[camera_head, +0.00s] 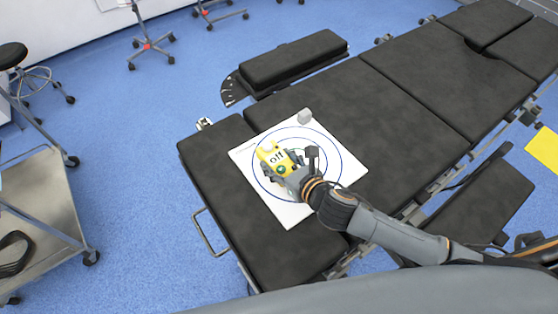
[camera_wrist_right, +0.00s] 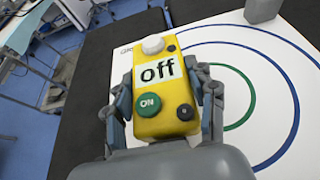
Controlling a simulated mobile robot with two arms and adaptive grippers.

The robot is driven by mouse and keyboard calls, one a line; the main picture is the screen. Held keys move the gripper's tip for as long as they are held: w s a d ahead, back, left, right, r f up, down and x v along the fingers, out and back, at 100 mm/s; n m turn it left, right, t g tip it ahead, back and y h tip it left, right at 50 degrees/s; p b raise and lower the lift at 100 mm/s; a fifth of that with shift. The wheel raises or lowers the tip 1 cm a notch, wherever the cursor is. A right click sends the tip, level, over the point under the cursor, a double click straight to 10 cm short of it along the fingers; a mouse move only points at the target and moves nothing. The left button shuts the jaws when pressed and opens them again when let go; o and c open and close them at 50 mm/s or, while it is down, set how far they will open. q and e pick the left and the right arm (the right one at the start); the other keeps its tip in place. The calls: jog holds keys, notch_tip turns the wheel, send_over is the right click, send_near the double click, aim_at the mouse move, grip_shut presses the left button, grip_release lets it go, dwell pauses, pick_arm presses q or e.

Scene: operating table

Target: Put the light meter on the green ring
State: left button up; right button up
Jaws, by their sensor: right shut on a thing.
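The light meter (camera_head: 275,158) is a yellow box with a white "off" display, a green ON button and a white dome. My right gripper (camera_head: 288,176) is shut on it, with one finger on each side, as the right wrist view (camera_wrist_right: 163,105) shows. The green ring (camera_wrist_right: 250,98) is printed on a white sheet (camera_head: 289,217), inside larger blue circles. In the head view the meter and my gripper hide most of the ring. In the wrist view the meter appears left of the ring's visible arc. I cannot tell its height above the sheet. My left gripper is not in view.
The sheet lies on a black padded operating table (camera_head: 300,262). A small grey block (camera_head: 305,116) stands at the sheet's far edge. A metal cart (camera_head: 45,205) and a stool (camera_head: 14,57) are at the left.

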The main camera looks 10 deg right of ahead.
jog(key=o, duration=1.4)
jog(key=shift+o, duration=0.2)
jog(key=v, duration=1.2)
jog(key=shift+d, duration=0.1)
